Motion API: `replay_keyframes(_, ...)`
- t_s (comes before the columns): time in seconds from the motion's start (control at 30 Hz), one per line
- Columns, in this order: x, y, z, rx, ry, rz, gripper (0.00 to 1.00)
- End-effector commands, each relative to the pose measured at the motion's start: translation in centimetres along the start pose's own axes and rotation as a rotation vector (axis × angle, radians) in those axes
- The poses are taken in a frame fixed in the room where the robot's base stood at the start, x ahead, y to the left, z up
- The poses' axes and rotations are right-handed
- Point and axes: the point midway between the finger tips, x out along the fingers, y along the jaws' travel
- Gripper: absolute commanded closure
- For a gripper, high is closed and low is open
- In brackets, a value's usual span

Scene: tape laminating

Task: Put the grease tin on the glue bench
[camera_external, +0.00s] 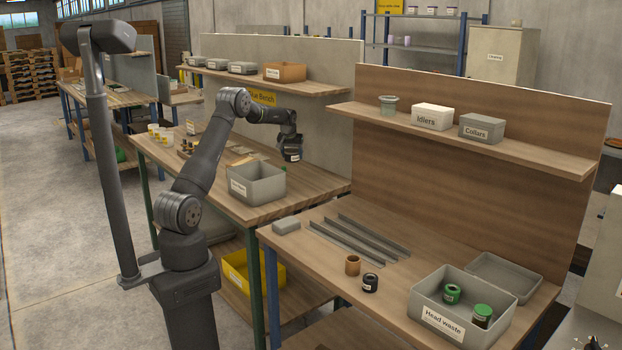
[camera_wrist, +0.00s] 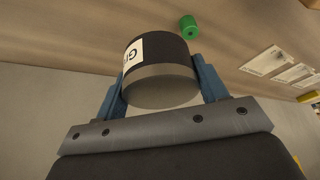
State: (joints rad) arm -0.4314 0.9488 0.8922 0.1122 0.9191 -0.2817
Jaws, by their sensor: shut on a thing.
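The grease tin (camera_wrist: 165,50) is a dark cylinder with a white label, on which only "G" and part of another letter read. My gripper (camera_wrist: 160,90) is shut on it, with one blue finger on each side. In the external view my gripper (camera_external: 290,146) holds the dark tin (camera_external: 292,156) in the air above the back right part of the glue bench (camera_external: 300,185). That bench has a wooden top, and a yellow sign (camera_external: 263,97) behind it is partly hidden by my arm. A gap shows between tin and bench top.
An open grey box (camera_external: 262,186) stands on the glue bench near my gripper. Small pots (camera_external: 160,135) and flat pieces lie further left. A shelf (camera_external: 255,80) runs above. The front bench (camera_external: 310,262) holds metal strips, a black tin (camera_external: 370,283) and a "Head waste" box (camera_external: 440,318).

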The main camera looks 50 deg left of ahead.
Motion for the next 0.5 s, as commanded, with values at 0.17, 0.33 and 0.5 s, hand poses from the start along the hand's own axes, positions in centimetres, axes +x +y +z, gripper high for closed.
replay_keyframes(0.17,0.6,-9.7,-3.4,-0.088,0.002,-0.035,0.63)
replay_keyframes(0.33,0.5,-18.6,-5.4,-0.164,0.002,-0.068,0.63)
replay_keyframes(0.5,0.1,-25.9,-6.4,-0.23,0.002,-0.095,0.63)
